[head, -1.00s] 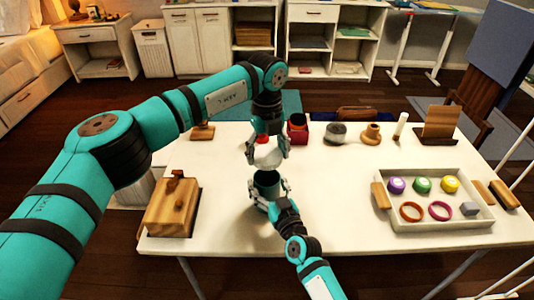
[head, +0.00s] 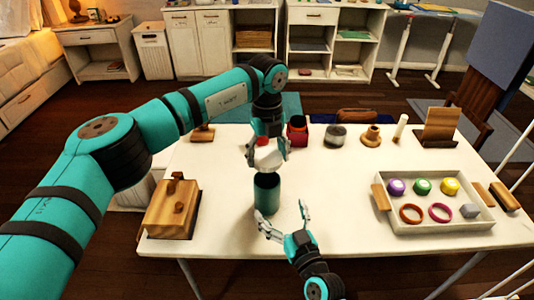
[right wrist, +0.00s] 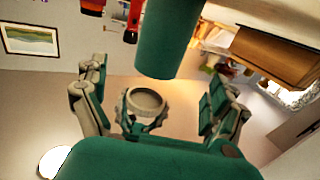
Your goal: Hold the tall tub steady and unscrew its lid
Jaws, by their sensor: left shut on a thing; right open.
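The tall green tub (head: 266,194) stands upright on the white table, its open rim facing up. My left gripper (head: 268,154) is above the tub, shut on a white round lid (head: 268,160). The lid is off the tub, with a small gap between them. My right gripper (head: 283,214) is open and empty, in front of the tub and a little to its right. In the right wrist view the green tub (right wrist: 171,40) shows at the top, beyond the open fingers and apart from them.
A wooden box (head: 172,214) stands left of the tub. A tray (head: 405,222) with coloured lids, rings and a grey block lies at the right. A red container (head: 298,132), a grey-lidded jar (head: 335,135) and a wooden piece (head: 371,137) stand at the back. The table between tub and tray is clear.

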